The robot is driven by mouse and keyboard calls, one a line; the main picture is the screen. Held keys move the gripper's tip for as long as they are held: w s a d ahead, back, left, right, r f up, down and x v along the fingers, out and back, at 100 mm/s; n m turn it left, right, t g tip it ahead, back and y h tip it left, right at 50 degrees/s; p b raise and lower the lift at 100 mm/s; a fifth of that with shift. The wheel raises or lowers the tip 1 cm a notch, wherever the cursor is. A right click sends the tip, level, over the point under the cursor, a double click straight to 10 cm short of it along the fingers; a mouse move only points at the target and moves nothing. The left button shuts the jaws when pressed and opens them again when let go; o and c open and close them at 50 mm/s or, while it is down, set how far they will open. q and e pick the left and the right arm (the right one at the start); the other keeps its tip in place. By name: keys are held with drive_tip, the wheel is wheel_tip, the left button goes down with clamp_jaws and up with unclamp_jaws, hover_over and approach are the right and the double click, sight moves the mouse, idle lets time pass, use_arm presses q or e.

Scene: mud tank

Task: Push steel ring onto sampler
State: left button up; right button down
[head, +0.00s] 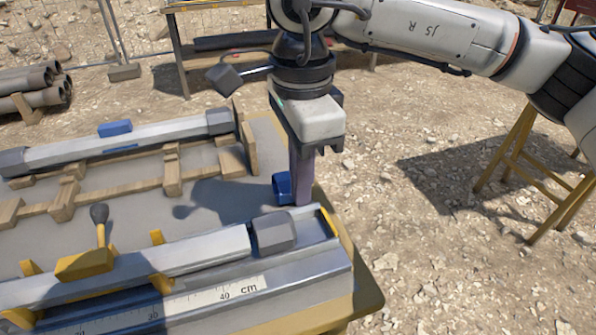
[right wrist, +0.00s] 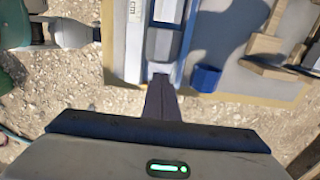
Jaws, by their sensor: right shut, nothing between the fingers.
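The sampler (head: 190,252) is a long silver tube lying in a metal trough with a cm scale, at the front of the table. A dark grey faceted collar (head: 274,232), which looks like the steel ring, sits at its right end. The collar also shows in the right wrist view (right wrist: 164,45). My right gripper (head: 302,200) points down, shut and empty, by the trough's right end. In the right wrist view its fingertips (right wrist: 160,80) line up with the collar's outer end; I cannot tell whether they touch. My left gripper is not in view.
A blue cup-like piece (head: 283,187) stands close beside my right fingers. A second tube (head: 130,139) with dark ends lies on wooden supports behind. A yellow lever clamp (head: 97,250) rises over the trough.

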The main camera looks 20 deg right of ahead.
sight(273, 219)
wheel_tip(273, 219, down, 6)
drive_tip(key=shift+r, duration=0.15)
drive_tip(key=shift+f, duration=0.5)
drive_tip(key=shift+a, duration=0.1)
drive_tip(key=shift+a+f+b, duration=0.15)
drive_tip(key=shift+a+b, duration=0.2)
drive_tip(key=shift+b, duration=0.05)
drive_tip(key=a+b, duration=0.1)
drive_tip(key=a, duration=0.2)
drive_tip(key=shift+a, duration=0.2)
drive_tip(key=shift+r, duration=0.2)
